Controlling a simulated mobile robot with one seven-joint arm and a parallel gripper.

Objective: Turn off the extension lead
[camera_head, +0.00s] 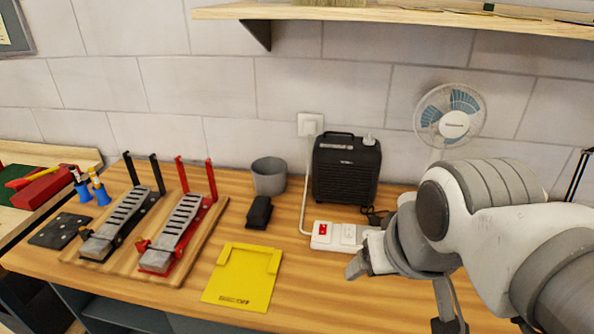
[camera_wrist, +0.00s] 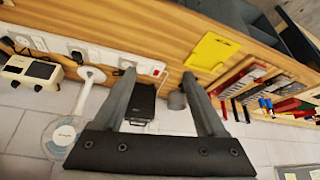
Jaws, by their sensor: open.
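The white extension lead (camera_head: 338,236) lies on the wooden bench in front of the black box-shaped unit, with a red switch (camera_head: 323,230) at its left end. My gripper (camera_head: 358,268) is above the bench, just in front of the lead and to the right of the switch; part of the lead is hidden behind it. In the wrist view the lead (camera_wrist: 102,59) runs along the bench with its red switch (camera_wrist: 156,72) showing between my open, empty fingers (camera_wrist: 158,72). I cannot tell whether the gripper touches anything.
The black unit (camera_head: 346,170) and grey pot (camera_head: 268,176) stand behind. A black pedal-like block (camera_head: 259,212), yellow plate (camera_head: 243,278) and drum pedals (camera_head: 175,233) lie to the left. A white fan (camera_head: 451,116) stands behind my arm. A shelf (camera_head: 400,14) overhangs the bench.

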